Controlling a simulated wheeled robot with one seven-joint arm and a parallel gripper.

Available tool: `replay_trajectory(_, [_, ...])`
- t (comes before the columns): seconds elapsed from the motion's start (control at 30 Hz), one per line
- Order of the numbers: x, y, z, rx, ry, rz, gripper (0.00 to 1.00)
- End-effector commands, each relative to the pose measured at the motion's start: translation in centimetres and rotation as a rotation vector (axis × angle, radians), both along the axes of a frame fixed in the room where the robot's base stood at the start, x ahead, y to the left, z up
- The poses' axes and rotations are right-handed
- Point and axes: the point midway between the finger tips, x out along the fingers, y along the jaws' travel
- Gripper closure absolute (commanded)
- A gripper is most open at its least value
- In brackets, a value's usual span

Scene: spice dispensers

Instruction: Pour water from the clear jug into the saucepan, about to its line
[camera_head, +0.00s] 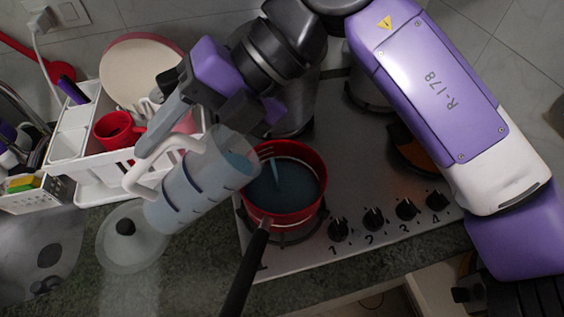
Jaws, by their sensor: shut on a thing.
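The clear jug (190,190) has dark marks on its side and a white handle (150,166). It is tilted far over, with its mouth toward the red saucepan (318,165). Bluish water shows inside the jug. A thin stream of water (274,168) falls into the saucepan. Blue water (285,190) covers the pan's bottom, and a pale line runs around its inner wall above the water. My gripper (165,132) is shut on the jug's handle, left of the pan. The fingertips are partly hidden by the handle.
The saucepan stands on the hob (370,180), its black handle (245,270) pointing toward the front edge. A glass lid (132,238) lies on the counter. A white dish rack (68,145) holds a red mug (117,130) and a plate (140,70). Numbered knobs (373,218) line the hob's front.

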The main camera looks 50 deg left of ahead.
Motion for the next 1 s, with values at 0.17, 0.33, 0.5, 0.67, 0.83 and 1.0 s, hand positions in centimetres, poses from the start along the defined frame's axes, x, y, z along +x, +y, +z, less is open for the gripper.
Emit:
replay_trajectory(0.17, [0.09,-0.02,0.25,0.006,0.013,0.0,1.0])
replay_trajectory(0.33, [0.16,-0.05,0.37,0.009,0.023,-0.001,1.0])
replay_trajectory(0.5, [0.23,-0.07,0.46,0.012,0.032,-0.001,1.0])
replay_trajectory(0.67, [0.28,-0.08,0.51,0.014,0.039,-0.001,1.0])
replay_trajectory(0.83, [0.32,-0.1,0.56,0.016,0.043,-0.001,1.0])
replay_trajectory(1.0, [0.32,-0.1,0.57,0.016,0.044,-0.001,1.0])
